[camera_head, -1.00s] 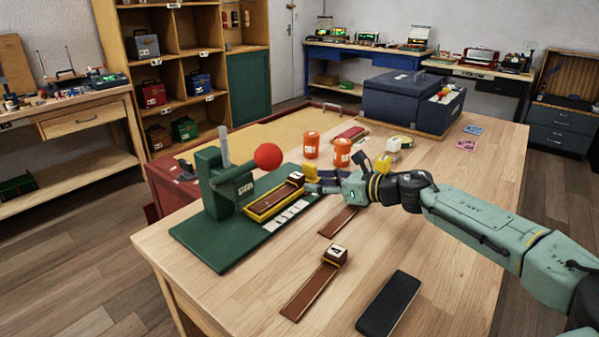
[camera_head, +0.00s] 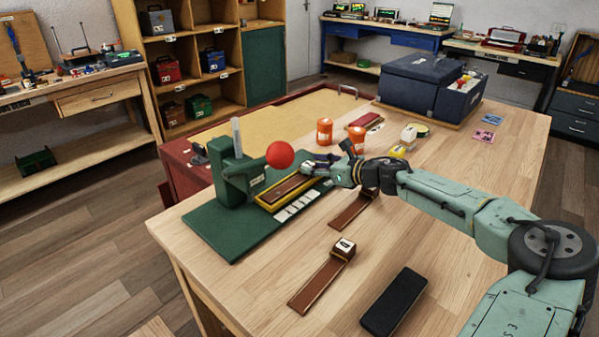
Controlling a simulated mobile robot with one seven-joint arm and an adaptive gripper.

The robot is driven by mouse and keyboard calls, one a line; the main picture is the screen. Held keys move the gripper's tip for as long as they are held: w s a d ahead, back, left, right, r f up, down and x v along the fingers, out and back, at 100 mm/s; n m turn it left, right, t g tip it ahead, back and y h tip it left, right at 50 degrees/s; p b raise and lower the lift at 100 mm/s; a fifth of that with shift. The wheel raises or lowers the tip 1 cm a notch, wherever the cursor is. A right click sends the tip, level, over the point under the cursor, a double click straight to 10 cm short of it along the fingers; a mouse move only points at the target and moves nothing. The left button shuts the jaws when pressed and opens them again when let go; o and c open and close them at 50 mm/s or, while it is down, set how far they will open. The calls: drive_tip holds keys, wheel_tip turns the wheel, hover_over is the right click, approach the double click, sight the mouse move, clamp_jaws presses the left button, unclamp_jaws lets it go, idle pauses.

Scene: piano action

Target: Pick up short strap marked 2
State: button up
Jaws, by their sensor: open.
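Several brown straps lie on the bench; I cannot read a 2 on any. One strap (camera_head: 289,189) lies in the yellow-edged tray (camera_head: 271,206) of the green press. My gripper (camera_head: 310,168) is open at this strap's far end, where its block is largely hidden. I cannot tell whether the fingers touch it. A third strap (camera_head: 317,284) lies in front, with a white-topped end block (camera_head: 344,248) that read 4 earlier.
The green press (camera_head: 233,172) has a red ball knob (camera_head: 280,155) close to my gripper. Two orange jars (camera_head: 325,131) and a dark red strap-like piece (camera_head: 366,121) stand behind. A black slab (camera_head: 394,301) lies in front. A blue box (camera_head: 415,85) stands at the back.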

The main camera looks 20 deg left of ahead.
drive_tip(key=shift+w+a+f, duration=0.15)
drive_tip(key=shift+a, duration=0.25)
clamp_jaws()
idle(0.4)
